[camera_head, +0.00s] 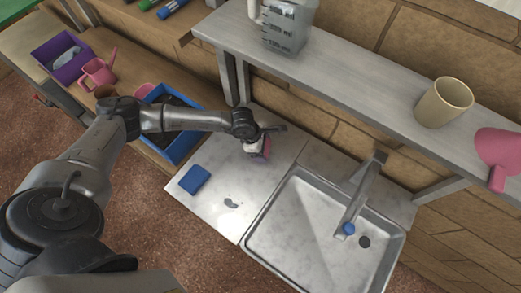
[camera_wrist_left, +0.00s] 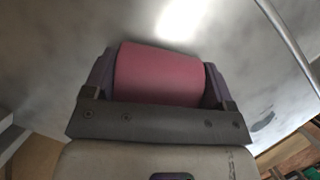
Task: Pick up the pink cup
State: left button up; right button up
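The pink cup (camera_wrist_left: 158,75) fills the space between the two fingers of my left gripper (camera_wrist_left: 158,82) in the left wrist view. The fingers touch it on both sides, so the gripper looks shut on it. In the head view a small part of the cup (camera_head: 265,152) shows under my left gripper (camera_head: 260,148), over the metal counter (camera_head: 225,185) left of the sink. I cannot tell whether the cup rests on the counter or is lifted. My right gripper is not in view.
A blue sponge (camera_head: 194,179) lies on the counter. The sink (camera_head: 318,238) with its faucet (camera_head: 362,195) is to the right. A shelf (camera_head: 345,80) above holds a clear jug (camera_head: 285,28), a beige cup (camera_head: 444,102) and a pink object (camera_head: 500,150). A blue crate (camera_head: 183,148) stands left.

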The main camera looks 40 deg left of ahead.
pick_arm(q)
jog(key=c, duration=0.5)
jog(key=shift+c, duration=0.2)
